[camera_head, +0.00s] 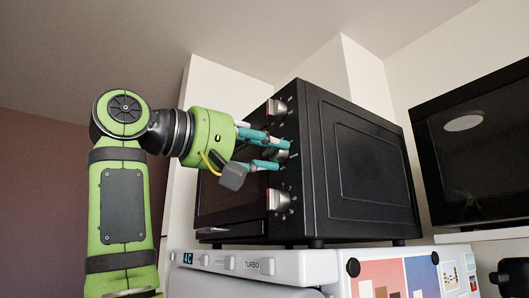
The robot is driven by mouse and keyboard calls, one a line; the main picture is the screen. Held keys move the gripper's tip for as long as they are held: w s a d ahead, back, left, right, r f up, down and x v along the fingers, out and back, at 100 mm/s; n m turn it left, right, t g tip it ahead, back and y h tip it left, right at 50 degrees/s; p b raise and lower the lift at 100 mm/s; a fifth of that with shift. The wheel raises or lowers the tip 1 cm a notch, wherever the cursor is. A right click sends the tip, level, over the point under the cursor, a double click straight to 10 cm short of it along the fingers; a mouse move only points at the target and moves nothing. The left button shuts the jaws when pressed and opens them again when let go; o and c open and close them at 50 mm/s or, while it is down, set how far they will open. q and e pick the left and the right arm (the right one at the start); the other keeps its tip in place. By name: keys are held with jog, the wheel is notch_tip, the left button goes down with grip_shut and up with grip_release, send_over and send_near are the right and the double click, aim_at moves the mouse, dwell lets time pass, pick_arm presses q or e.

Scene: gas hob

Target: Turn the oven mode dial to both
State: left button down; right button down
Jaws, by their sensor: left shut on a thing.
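A black oven (362,178) stands on a white appliance, its front facing left. A column of silvery dials runs along its front edge: a top dial (277,107), a middle dial (281,155) and a lower dial (277,199). My left gripper (283,154), with teal fingers, reaches in from the left at the height of the middle dial and is shut on that dial. The fingers hide part of the dial, and its setting cannot be read. Which dial is the mode dial is too small to tell. My right gripper is not in view.
The white appliance (315,265) under the oven has a control panel marked TURBO and colourful pictures on its side. A dark screen-like appliance (480,150) stands at the right. White wall panels rise behind the oven. Free room lies left of the oven front.

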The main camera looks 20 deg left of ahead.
pick_arm(q)
jog(key=m, duration=0.9)
jog(key=m+p, duration=0.1)
jog(key=m, duration=0.1)
jog(key=shift+w+m+g+h+p, duration=0.1)
jog(key=shift+m+g+h+p, duration=0.2)
jog(key=shift+m+g, duration=0.1)
jog(key=m+p, duration=0.2)
jog(key=m, duration=0.3)
jog(key=shift+m, duration=0.4)
jog(key=m+p, duration=0.2)
jog(key=m, duration=0.3)
jog(key=shift+g+p, duration=0.4)
jog(key=shift+m, duration=0.4)
jog(key=c, duration=0.9)
grip_release()
jog(key=shift+w, duration=0.2)
